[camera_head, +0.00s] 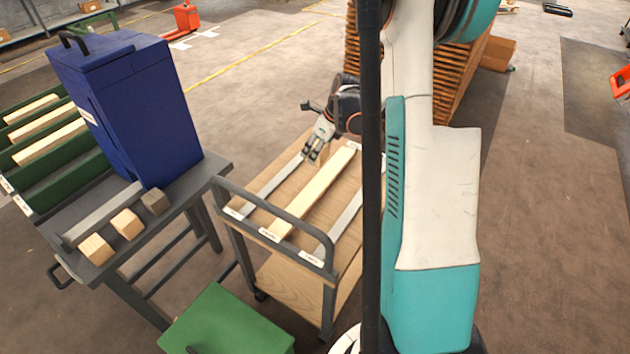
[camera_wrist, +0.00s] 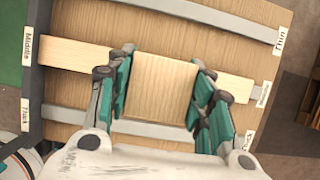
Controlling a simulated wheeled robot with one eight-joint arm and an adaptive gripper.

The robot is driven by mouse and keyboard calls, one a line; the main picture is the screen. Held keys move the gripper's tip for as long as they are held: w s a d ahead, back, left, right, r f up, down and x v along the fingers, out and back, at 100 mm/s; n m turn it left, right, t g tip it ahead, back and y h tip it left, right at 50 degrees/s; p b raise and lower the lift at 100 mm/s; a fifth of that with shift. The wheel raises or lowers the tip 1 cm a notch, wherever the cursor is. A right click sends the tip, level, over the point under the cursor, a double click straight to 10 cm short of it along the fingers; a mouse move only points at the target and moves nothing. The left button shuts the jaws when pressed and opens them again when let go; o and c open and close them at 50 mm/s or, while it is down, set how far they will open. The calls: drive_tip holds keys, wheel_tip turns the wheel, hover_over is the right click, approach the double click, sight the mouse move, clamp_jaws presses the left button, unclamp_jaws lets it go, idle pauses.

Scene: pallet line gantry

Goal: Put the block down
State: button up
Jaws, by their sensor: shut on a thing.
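A pale wooden block (camera_wrist: 158,84) is between the two teal fingers of my gripper (camera_wrist: 160,90) in the wrist view. The fingers are shut on its two sides. In the wrist view the block overlaps the pale wooden middle strip (camera_wrist: 85,55) of the cart top; whether it touches the strip I cannot tell. In the head view my gripper (camera_head: 318,148) points down over the wooden cart (camera_head: 272,187), and the block is mostly hidden there.
The cart has a raised dark handle (camera_head: 275,235) and labels reading Thin, Middle and Thick. Left of it, a grey table (camera_head: 185,190) bears a blue box (camera_head: 135,105) and several small blocks. A green box (camera_head: 225,325) stands in front.

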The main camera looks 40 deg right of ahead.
wheel_tip(320, 180, down, 12)
drive_tip(key=b, duration=0.3)
drive_tip(key=shift+f, duration=0.25)
drive_tip(key=shift+r, duration=0.1)
drive_tip(key=o, duration=1.2)
drive_tip(key=p+v, duration=0.3)
drive_tip(key=v, duration=0.9)
drive_tip(key=shift+r, duration=0.1)
